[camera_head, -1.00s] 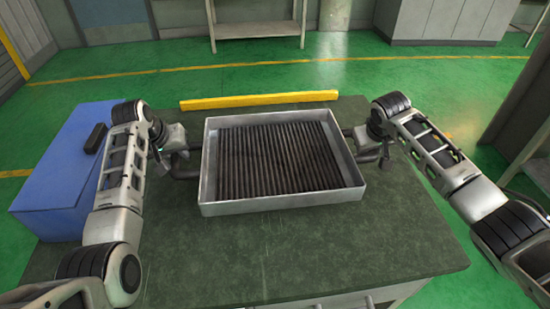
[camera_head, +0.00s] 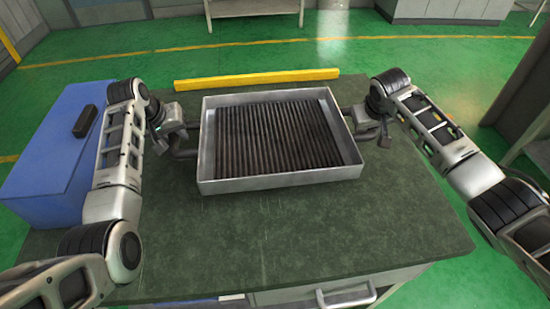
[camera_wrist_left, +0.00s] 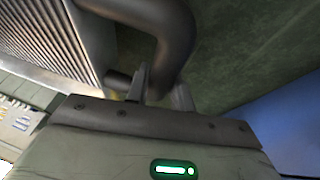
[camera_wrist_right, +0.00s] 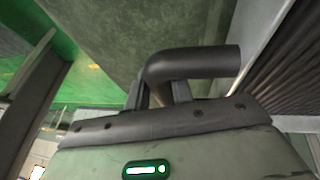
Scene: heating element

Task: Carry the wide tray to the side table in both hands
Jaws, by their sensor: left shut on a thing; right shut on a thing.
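The wide tray (camera_head: 285,182) is a shallow metal box with a dark ribbed inside. It appears level over the green-grey worktop; I cannot tell whether it touches it. Dark bent-pipe handles stick out at both sides. My left gripper (camera_head: 188,127) is shut on the left handle (camera_wrist_left: 170,45), which passes between its fingers in the left wrist view. My right gripper (camera_head: 358,113) is shut on the right handle (camera_wrist_right: 200,62), also between its fingers in the right wrist view. A pale table (camera_head: 250,8) shows partly at the top; I cannot tell whether it is the side table.
The green-grey worktop (camera_head: 300,240) is clear in front of the tray. A blue box (camera_head: 50,165) with a black object (camera_head: 85,121) on top stands at the left. A yellow bar (camera_head: 255,78) lies behind the tray. Green floor (camera_head: 430,65) is open beyond.

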